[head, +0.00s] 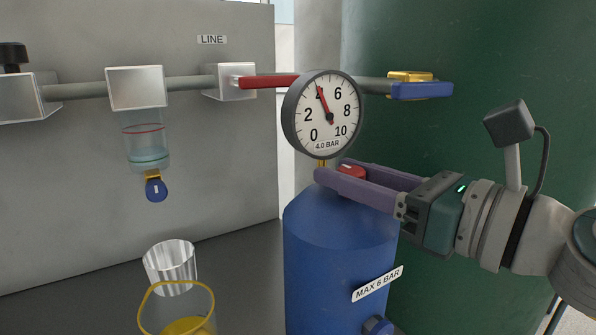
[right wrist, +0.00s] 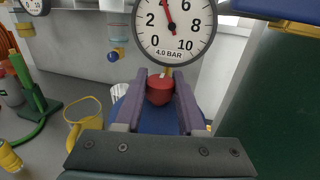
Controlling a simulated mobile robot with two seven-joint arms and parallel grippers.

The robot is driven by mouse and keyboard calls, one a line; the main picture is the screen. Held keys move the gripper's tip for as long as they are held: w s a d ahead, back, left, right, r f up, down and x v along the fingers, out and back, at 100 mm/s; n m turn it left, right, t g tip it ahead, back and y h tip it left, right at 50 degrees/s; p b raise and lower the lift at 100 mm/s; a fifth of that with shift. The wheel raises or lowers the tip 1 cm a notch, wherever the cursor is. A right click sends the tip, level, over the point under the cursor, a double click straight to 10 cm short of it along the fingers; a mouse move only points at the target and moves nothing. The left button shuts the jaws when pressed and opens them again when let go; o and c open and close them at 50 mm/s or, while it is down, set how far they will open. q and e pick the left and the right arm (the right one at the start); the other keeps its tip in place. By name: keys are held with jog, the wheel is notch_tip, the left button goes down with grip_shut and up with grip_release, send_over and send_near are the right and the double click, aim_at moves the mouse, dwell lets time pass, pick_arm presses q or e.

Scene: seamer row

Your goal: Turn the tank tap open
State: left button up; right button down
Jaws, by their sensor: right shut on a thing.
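My right gripper (head: 334,171) has its purple fingers shut on a red knob (head: 351,171) on top of the blue vessel (head: 340,255), just under the pressure gauge. The right wrist view shows the red knob (right wrist: 159,92) between the two fingers (right wrist: 159,80). A blue lever (head: 421,91) on a brass valve body (head: 409,76) sits at the right end of the pipe, in front of the green tank (head: 470,60); the lever lies roughly along the pipe. No label names the tank tap. My left gripper is not in view.
The round gauge (head: 321,114) reads about 4 bar, close above my fingers. A red lever (head: 268,81) lies along the pipe near the LINE label (head: 211,39). A sight glass (head: 146,140) hangs at left, above a metal cup (head: 170,262) and a yellow-rimmed container (head: 177,300).

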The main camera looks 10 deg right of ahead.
jog(key=shift+r+m+t+h+p, duration=0.2)
jog(key=shift+m+t+h+p, duration=0.15)
jog(key=shift+p, duration=0.25)
jog(key=m+h+p, duration=0.1)
jog(key=h+p, duration=0.1)
jog(key=m+t+h+p, duration=0.1)
jog(key=h+p, duration=0.1)
jog(key=shift+m+t, duration=0.25)
jog(key=shift+m+h+p, duration=0.4)
jog(key=shift+m+h, duration=0.2)
jog(key=shift+h, duration=0.25)
jog(key=shift+f+m+t+h+p, duration=0.1)
jog(key=shift+m+t+h+p, duration=0.3)
jog(key=shift+m+h, duration=0.5)
jog(key=shift+h, duration=0.5)
jog(key=c, duration=0.5)
grip_release()
jog(key=shift+f, duration=0.1)
